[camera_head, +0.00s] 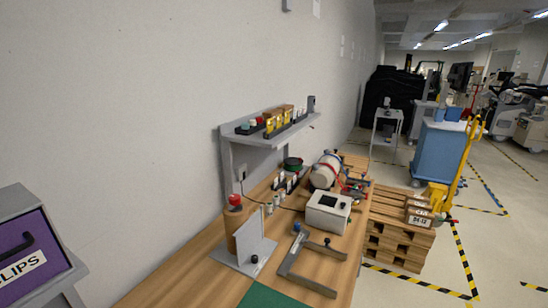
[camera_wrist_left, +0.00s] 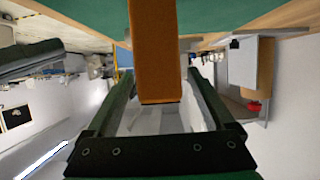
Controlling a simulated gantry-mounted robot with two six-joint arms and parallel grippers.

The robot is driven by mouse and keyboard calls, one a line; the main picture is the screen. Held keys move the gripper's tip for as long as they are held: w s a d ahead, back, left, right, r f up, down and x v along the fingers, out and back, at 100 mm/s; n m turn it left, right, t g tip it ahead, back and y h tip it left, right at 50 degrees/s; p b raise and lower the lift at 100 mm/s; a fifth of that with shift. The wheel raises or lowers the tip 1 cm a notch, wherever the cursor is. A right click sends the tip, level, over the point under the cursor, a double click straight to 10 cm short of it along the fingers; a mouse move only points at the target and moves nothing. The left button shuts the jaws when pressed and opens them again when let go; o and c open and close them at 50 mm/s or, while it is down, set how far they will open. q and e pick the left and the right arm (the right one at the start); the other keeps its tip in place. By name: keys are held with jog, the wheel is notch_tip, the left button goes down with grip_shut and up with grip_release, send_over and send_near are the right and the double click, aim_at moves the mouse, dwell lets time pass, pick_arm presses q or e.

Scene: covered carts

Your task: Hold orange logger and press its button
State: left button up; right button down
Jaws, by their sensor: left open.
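An orange-brown block (camera_wrist_left: 157,50), which looks like the orange logger, shows in the left wrist view, where the room appears upside down. It runs from the top edge down to the space between the fingers of my left gripper (camera_wrist_left: 160,100). The gripper is open, with a dark green finger on each side of the block; I cannot tell whether either touches it. No button shows on the visible face. Neither the block nor either gripper is in the head view.
A green mat (camera_head: 270,295) lies at the near end of the wooden bench. Beyond it are a grey stand (camera_head: 240,264) with a red-topped cylinder (camera_head: 236,225), a grey clamp frame (camera_head: 300,266) and a white box (camera_head: 328,212). A shelf (camera_head: 270,137) is on the wall.

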pick_arm(q)
jog(key=v, duration=1.2)
